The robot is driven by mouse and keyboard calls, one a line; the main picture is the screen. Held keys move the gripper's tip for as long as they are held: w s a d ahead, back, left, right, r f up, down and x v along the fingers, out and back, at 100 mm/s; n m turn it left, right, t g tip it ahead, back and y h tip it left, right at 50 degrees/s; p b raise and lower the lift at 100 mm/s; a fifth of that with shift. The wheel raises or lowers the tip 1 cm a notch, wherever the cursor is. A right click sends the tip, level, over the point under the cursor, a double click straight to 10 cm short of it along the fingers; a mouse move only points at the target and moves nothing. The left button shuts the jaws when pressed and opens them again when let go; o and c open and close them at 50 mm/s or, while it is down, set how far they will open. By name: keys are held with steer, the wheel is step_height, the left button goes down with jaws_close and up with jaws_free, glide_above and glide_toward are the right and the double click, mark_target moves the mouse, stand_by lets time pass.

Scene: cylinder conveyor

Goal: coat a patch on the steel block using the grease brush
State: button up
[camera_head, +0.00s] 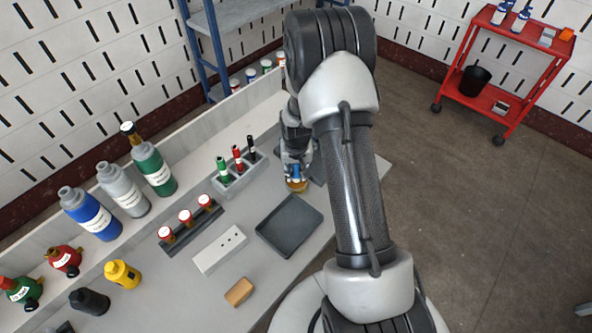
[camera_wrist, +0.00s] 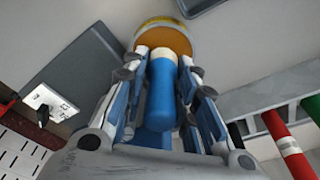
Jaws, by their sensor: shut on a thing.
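My gripper (camera_head: 297,172) is shut on the blue handle of the brush (camera_wrist: 162,85), which points down from the jaws. The handle also shows as a blue spot in the head view (camera_head: 295,171). A round pot with amber-brown contents (camera_wrist: 165,38) is at the brush's far end; it also shows under my gripper in the head view (camera_head: 298,185). The bristles are hidden, and I cannot tell whether they touch the contents. A flat dark grey slab (camera_wrist: 85,60) lies beside the pot, partly hidden by my arm in the head view; I cannot tell whether it is the steel block.
A rack (camera_head: 238,178) with green, red and black tubes stands left of my gripper. A dark tray (camera_head: 290,227), a pale block with holes (camera_head: 220,250) and a tan block (camera_head: 239,292) lie nearer. Bottles (camera_head: 90,214) line the left side. A red cart (camera_head: 500,75) stands far right.

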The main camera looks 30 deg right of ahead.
steer(key=shift+f+b, duration=0.4)
steer(key=shift+f, duration=0.1)
stand_by(1.3)
steer(key=shift+s, duration=0.1)
steer(key=shift+r+p, duration=2.3)
steer(key=shift+r, duration=1.25)
